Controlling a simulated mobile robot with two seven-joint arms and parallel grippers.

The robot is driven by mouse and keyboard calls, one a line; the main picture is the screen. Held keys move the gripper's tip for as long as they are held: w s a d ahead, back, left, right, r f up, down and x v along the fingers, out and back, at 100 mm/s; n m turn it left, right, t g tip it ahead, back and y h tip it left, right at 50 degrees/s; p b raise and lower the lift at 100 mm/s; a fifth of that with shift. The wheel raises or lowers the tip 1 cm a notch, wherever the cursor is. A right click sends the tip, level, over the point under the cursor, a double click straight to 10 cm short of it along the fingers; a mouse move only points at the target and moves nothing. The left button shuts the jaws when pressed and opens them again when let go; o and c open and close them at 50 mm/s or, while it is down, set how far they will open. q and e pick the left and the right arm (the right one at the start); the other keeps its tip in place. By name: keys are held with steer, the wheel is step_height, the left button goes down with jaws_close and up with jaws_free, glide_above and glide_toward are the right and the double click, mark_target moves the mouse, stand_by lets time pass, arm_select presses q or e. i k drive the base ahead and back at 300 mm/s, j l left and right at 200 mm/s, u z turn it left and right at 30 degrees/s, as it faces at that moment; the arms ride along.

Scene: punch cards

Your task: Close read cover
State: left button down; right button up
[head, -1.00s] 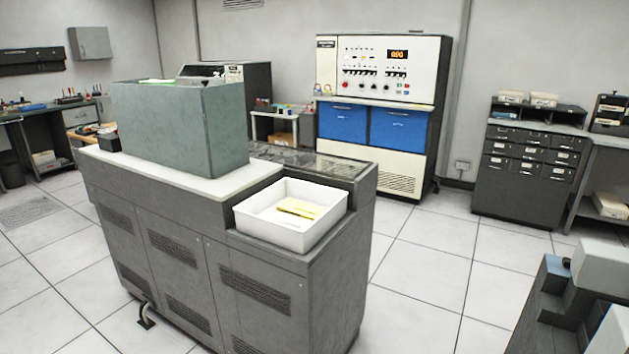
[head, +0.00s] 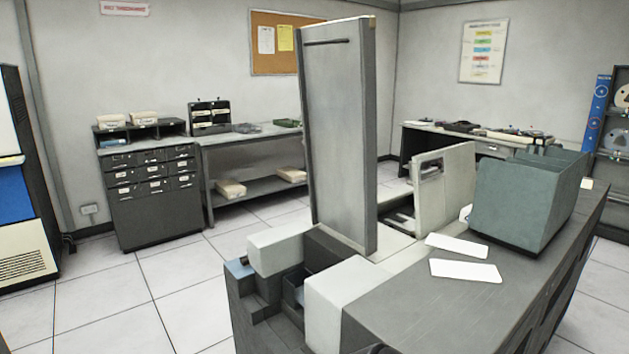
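A grey card machine (head: 430,300) stands at the front right. A tall grey panel (head: 340,140) with a dark slot near its top stands upright on it, like a raised cover. A smaller pale panel (head: 455,195) with a dark handle recess also stands up behind it, beside an opening with dark parts (head: 400,222). No label shows which of the two is the read cover. Neither of my grippers can be made out in the head view.
A green-grey bin (head: 528,200) and two white cards (head: 465,270) lie on the machine top. A drawer cabinet (head: 155,195) and a bench (head: 250,140) stand at the back left. The tiled floor (head: 130,300) on the left is clear.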

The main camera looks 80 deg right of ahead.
mark_target(440, 195)
steer(key=u, duration=8.65)
steer(key=i+l, duration=0.15)
steer(key=l, duration=0.2)
steer(key=i+l+u, duration=0.1)
steer(key=l, duration=0.25)
steer(key=i+l, duration=0.1)
steer(key=l, duration=0.3)
steer(key=i+l, duration=0.15)
steer(key=l, duration=0.2)
steer(key=u, duration=0.05)
